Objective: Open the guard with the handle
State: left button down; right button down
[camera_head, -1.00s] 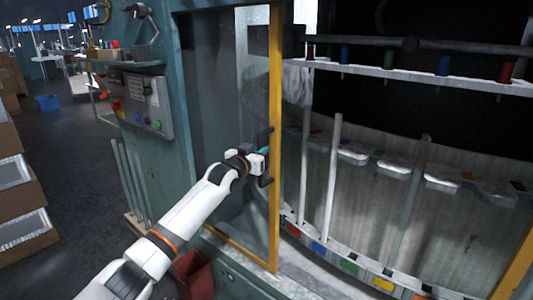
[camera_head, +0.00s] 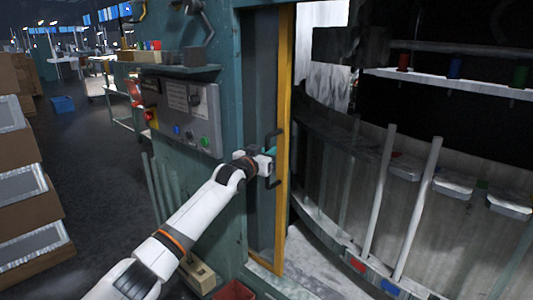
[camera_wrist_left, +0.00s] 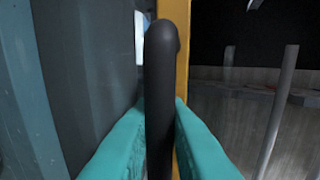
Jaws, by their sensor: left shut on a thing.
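The guard is a tall sliding panel with a yellow edge frame (camera_head: 284,120), at the left side of the machine opening in the head view. Its dark handle (camera_head: 275,184) stands out from the panel beside the yellow edge. My left gripper (camera_head: 268,162) is at the handle. In the left wrist view, the black upright handle bar (camera_wrist_left: 160,80) lies between the teal fingers of my left gripper (camera_wrist_left: 160,140), which is shut on it. The yellow edge runs behind the bar. The opening right of the guard is wide. My right gripper is not in view.
A control panel with buttons (camera_head: 183,115) is on the teal cabinet to the left. A red bin (camera_head: 235,291) stands at the front. Cardboard boxes (camera_head: 30,205) line the far left.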

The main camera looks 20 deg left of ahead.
pick_arm(q)
jog(key=shift+a, duration=0.15)
jog(key=c, duration=1.5)
grip_release()
jog(key=s+b, duration=0.1)
jog(key=s, duration=0.3)
jog(key=s+a+b, duration=0.1)
jog(key=s+b, duration=0.1)
jog(key=s, duration=0.2)
jog(key=s+b, duration=0.1)
jog(key=s, duration=0.3)
jog(key=shift+a, duration=0.35)
